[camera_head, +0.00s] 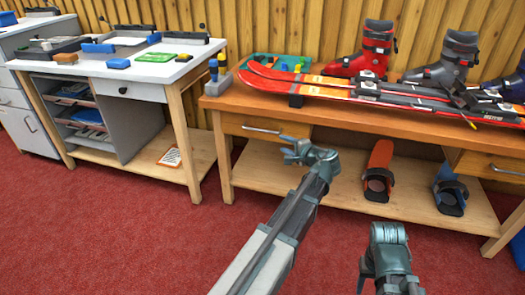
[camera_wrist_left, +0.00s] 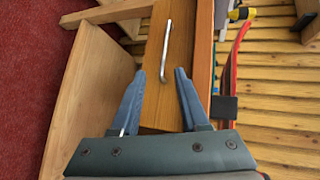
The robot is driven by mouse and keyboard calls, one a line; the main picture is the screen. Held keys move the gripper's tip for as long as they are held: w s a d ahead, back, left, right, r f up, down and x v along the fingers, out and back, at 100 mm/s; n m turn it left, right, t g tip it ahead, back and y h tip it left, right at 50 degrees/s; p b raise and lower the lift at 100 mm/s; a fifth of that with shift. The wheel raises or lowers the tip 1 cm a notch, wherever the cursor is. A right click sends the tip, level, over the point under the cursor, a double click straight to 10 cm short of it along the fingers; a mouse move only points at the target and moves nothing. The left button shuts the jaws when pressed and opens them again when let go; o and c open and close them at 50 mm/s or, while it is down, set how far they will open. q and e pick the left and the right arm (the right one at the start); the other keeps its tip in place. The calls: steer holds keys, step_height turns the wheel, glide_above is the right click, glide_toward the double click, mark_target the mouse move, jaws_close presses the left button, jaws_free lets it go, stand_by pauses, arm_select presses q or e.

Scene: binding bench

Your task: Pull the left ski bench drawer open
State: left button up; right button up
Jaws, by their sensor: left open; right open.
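The left ski bench drawer (camera_head: 232,124) has a wooden front under the left part of the bench top, and it looks shut. Its silver bar handle (camera_head: 262,130) is on that front. In the left wrist view the drawer front (camera_wrist_left: 180,60) and the handle (camera_wrist_left: 166,50) lie straight ahead. My left gripper (camera_head: 288,152) is open and empty, in front of the drawer, near its right end in the head view. In the wrist view its fingers (camera_wrist_left: 163,75) point at the handle without holding it. My right gripper (camera_head: 388,234) is low in front of the bench, apart from it; its fingers are hard to see.
Skis (camera_head: 360,92), a red boot (camera_head: 370,50) and a grey boot (camera_head: 448,60) are on the ski bench top (camera_head: 330,112). Bindings or short boards stand on the lower shelf (camera_head: 330,190). A white-topped workbench (camera_head: 120,70) stands left. Red floor in front is clear.

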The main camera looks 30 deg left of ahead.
mark_target(264, 131)
arm_select(q)
steer(key=shift+m+t+y, duration=0.6)
steer(key=shift+m+y, duration=0.1)
steer(key=shift+y, duration=0.1)
steer(key=w+a+f+b, duration=0.1)
steer(key=b, duration=0.1)
steer(key=w+a+f+b, duration=0.2)
steer(key=shift+w+a+b, duration=0.15)
steer(key=shift+a+b, duration=0.15)
steer(key=shift+b, duration=0.05)
arm_select(e)
step_height(264, 131, down, 7)
steer(key=shift+r, duration=0.1)
arm_select(q)
steer(key=b+x, duration=0.2)
steer(key=x, duration=1.1)
steer(key=shift+w+a, duration=0.2)
steer(key=shift+a, duration=0.15)
arm_select(e)
step_height(264, 131, down, 2)
arm_select(q)
jaws_close()
